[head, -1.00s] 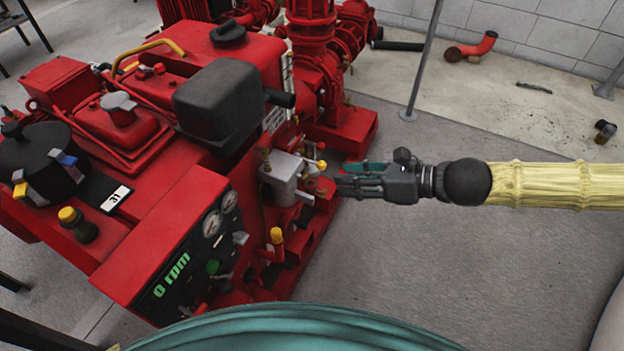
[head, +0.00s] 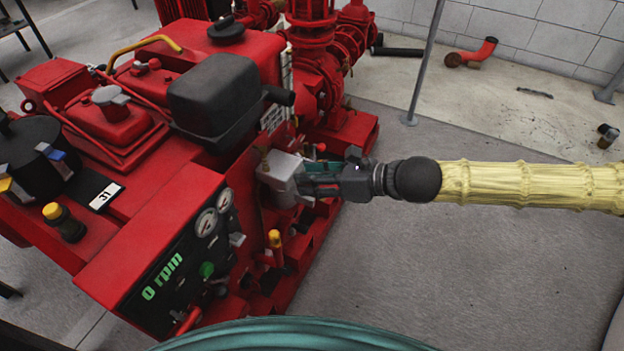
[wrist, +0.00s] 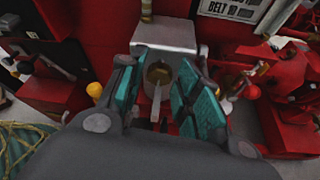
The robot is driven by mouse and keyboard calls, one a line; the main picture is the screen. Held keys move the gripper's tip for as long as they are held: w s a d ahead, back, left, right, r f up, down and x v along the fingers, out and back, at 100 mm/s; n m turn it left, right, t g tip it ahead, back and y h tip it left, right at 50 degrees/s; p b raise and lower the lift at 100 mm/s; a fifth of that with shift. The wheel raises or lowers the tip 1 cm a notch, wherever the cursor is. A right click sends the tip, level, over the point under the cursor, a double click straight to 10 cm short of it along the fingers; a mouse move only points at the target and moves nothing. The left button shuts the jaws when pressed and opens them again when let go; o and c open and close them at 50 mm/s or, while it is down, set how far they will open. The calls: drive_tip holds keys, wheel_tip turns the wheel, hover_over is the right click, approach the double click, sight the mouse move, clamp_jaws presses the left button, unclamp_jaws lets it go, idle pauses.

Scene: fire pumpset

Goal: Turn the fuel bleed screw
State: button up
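My gripper (head: 303,181) is at the grey filter block (head: 277,165) on the side of the red pumpset. In the wrist view, my gripper (wrist: 158,80) is open, with one teal-padded finger on each side of a round brass screw (wrist: 159,72). A pale lever or stem (wrist: 156,105) extends from the screw towards my palm. The brass screw looks like the fuel bleed screw. A gap shows on both sides of it, and I see no contact. The grey block (wrist: 167,34) is behind it. In the head view my fingers hide this screw.
A brass fitting (wrist: 146,10) stands above the block. A yellow-topped valve (head: 275,240) is below my gripper. The gauge panel (head: 185,255) reads 0 rpm to the left. A grey post (head: 425,60) stands behind my arm.

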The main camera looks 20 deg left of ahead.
drive_tip(key=shift+a, duration=0.1)
clamp_jaws()
